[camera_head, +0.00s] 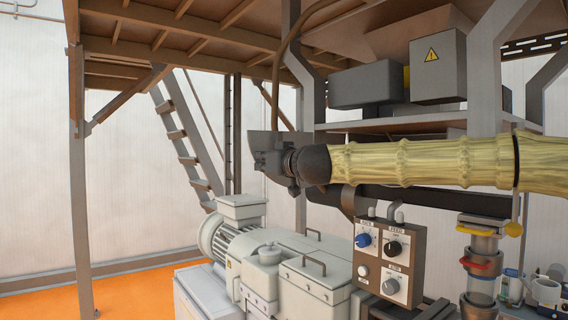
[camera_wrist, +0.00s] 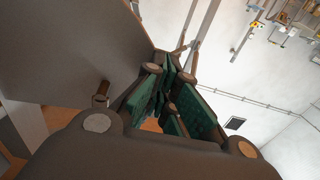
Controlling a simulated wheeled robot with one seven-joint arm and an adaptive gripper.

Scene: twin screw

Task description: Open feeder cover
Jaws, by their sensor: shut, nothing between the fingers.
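My gripper (camera_wrist: 168,80) is shut and empty in the wrist view, its green-padded fingers drawn together. In the head view my gripper (camera_head: 265,150) is a dark shape at the end of my sleeved arm, in front of the support frame; its fingertips are not clear there. I cannot tell for certain which part is the feeder cover. A large brown-grey panel (camera_wrist: 75,45) fills the upper left of the wrist view, with a short brown peg (camera_wrist: 101,95) near the left finger. Contact with either is not visible.
A dark box (camera_head: 365,88) and a grey box with a warning sign (camera_head: 438,66) stand on the upper shelf. Below my arm are the machine housing (camera_head: 300,270) and a knob panel (camera_head: 388,258). A ladder (camera_head: 185,135) stands behind. Orange floor shows at lower left.

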